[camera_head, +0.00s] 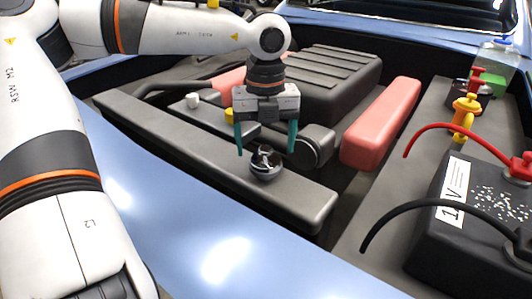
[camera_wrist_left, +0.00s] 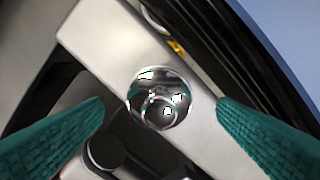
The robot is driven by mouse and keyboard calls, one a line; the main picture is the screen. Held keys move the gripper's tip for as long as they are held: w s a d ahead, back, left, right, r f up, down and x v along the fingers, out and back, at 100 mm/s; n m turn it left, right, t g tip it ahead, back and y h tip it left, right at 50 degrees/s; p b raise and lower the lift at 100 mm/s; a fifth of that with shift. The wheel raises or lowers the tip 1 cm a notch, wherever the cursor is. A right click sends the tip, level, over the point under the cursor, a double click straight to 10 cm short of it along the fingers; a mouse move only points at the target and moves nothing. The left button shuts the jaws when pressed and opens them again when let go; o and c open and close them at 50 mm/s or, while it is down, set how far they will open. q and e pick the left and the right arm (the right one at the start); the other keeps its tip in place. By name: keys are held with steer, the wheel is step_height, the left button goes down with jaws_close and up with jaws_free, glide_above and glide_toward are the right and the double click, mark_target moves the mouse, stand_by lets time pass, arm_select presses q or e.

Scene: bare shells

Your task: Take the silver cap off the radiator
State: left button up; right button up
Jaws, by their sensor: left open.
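The silver cap (camera_head: 265,162) is a shiny round knob on top of the long grey radiator (camera_head: 180,143) at the front of the engine bay. In the left wrist view the cap (camera_wrist_left: 160,97) is near the middle, on the grey radiator top (camera_wrist_left: 105,50). My left gripper (camera_head: 266,152) points down over the cap with its green fingers apart. In the left wrist view the fingers of my left gripper (camera_wrist_left: 160,118) stand on either side of the cap, with gaps to it. My right gripper is not in view.
A black battery (camera_head: 475,210) with red and black cables stands at the right. A yellow dipstick-like part (camera_head: 465,110), a red block (camera_head: 380,125) and the ribbed dark engine cover (camera_head: 325,80) lie behind. The blue car body (camera_head: 220,235) is clear in front.

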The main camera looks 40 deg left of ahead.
mark_target(266, 156)
arm_select(q)
steer(key=shift+w+a+f, duration=0.1)
steer(key=shift+f, duration=1.15)
steer(key=c, duration=1.1)
